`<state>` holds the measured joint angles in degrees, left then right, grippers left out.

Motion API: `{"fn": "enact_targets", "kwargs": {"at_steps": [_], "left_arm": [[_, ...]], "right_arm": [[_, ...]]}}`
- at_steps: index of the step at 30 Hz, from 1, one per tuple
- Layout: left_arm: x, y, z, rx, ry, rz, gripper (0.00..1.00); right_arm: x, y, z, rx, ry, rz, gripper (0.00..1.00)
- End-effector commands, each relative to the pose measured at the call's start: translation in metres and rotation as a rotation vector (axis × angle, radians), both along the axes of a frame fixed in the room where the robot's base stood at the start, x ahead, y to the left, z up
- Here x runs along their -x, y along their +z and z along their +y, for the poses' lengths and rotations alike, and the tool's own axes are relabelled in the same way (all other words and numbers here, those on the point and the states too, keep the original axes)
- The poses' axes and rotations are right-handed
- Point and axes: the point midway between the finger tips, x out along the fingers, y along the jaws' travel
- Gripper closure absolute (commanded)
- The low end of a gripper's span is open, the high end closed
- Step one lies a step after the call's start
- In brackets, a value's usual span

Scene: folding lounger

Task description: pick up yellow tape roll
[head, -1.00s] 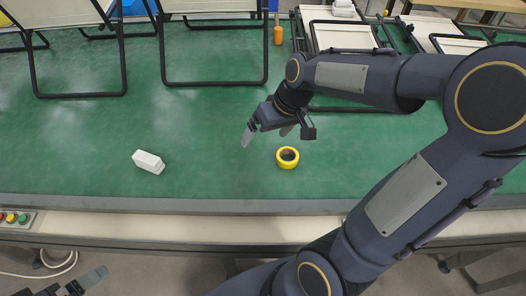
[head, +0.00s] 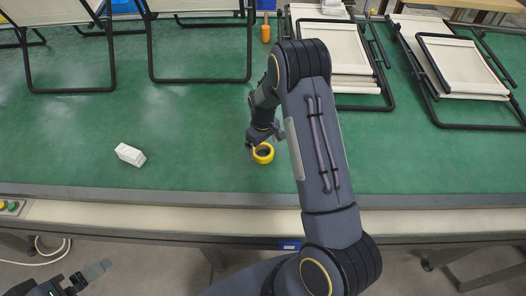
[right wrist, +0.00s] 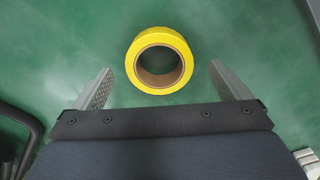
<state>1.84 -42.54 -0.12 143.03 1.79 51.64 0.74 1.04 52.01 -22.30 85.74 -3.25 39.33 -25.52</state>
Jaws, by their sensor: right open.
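The yellow tape roll (head: 263,159) lies flat on the green table top, near its front edge. My right gripper (head: 262,142) is right at it, pointing down, and partly covers it in the head view. In the right wrist view the roll (right wrist: 160,40) shows between the two open fingers (right wrist: 160,75), with a gap on each side. Its cardboard core is visible. Whether the fingertips are down at the roll's height I cannot tell. My left gripper (head: 82,278) is at the bottom left of the head view, away from the roll; its jaws do not show clearly.
A small white box (head: 130,155) lies to the left on the green table (head: 200,170). Folding lounger frames (head: 200,80) stand at the back, and folded ones (head: 462,70) lie at the right. An orange bottle-like object (head: 265,30) is at the back. The table around the roll is clear.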

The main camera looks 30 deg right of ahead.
Motion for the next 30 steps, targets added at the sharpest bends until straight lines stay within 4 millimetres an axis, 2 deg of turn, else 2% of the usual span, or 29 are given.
{"fn": "enact_targets", "kwargs": {"at_steps": [1, 6, 14, 25, 27, 30], "left_arm": [[0.0, 0.007, 0.0, 0.0, 0.0, 0.0, 0.0], [0.0, 0.009, 0.0, 0.0, 0.0, 0.0, 0.0], [0.0, 0.009, 0.0, 0.0, 0.0, 0.0, 0.0], [0.0, 0.009, 0.0, 0.0, 0.0, 0.0, 0.0], [0.0, 0.009, 0.0, 0.0, 0.0, 0.0, 0.0], [0.0, 0.009, 0.0, 0.0, 0.0, 0.0, 0.0]], "right_arm": [[0.001, -0.006, -0.001, -0.001, 0.0, 0.004, 0.04], [0.0, -0.026, -0.001, -0.001, 0.0, 0.001, 0.04], [-0.001, -0.029, -0.001, -0.001, -0.001, -0.001, 0.04], [-0.001, -0.029, -0.001, -0.001, -0.001, -0.001, 0.51], [-0.001, -0.029, -0.001, -0.001, -0.001, -0.001, 0.56], [-0.001, -0.029, -0.001, -0.001, -0.001, -0.001, 0.56]]}}
